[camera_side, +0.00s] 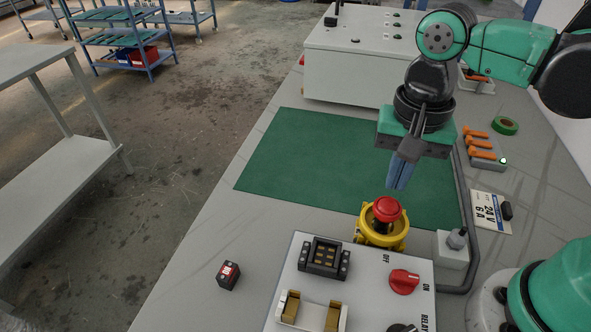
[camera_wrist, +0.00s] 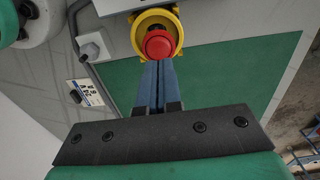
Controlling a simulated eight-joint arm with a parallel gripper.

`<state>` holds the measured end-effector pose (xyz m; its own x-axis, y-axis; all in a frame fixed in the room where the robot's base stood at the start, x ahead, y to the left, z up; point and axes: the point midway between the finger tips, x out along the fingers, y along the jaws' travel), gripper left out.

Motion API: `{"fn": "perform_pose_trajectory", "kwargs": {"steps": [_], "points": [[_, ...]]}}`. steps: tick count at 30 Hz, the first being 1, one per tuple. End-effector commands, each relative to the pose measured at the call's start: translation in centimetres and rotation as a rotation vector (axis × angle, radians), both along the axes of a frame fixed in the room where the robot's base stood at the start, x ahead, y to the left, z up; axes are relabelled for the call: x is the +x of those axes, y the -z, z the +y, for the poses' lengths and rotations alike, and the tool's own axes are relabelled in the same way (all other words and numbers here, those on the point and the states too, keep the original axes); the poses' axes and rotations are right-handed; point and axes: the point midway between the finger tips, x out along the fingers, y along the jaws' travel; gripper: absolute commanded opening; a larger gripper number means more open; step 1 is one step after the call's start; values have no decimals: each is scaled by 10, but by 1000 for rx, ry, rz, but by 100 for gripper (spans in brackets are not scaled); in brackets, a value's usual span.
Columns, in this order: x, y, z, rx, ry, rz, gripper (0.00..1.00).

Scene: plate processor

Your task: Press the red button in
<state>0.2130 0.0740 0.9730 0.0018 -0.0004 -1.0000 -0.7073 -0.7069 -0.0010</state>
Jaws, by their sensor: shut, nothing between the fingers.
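The red button (camera_side: 387,209) is a mushroom-shaped cap on a yellow housing (camera_side: 382,237), at the back edge of the white panel. In the wrist view the red button (camera_wrist: 158,44) sits just beyond my fingertips, inside its yellow ring (camera_wrist: 141,24). My gripper (camera_side: 398,186) is shut and empty, its blue fingers pointing down above the button and slightly behind it. In the side view a small gap shows between the fingertips and the cap. The wrist view also shows the closed fingers (camera_wrist: 155,68), their tips by the edge of the cap; contact cannot be told there.
The white panel (camera_side: 300,262) carries a red OFF/ON knob (camera_side: 404,281) and a black socket (camera_side: 324,257). A grey box with a knob (camera_side: 453,248) stands right of the button. A small black-and-red block (camera_side: 228,275) lies left. The green mat (camera_side: 300,165) is bare.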

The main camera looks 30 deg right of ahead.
Motion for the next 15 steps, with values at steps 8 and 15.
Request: {"fn": "perform_pose_trajectory", "kwargs": {"steps": [8, 15], "points": [[2, -32, 1, 0, 0, 0, 0], [2, -41, 1, 1, 0, 0, 0]]}}
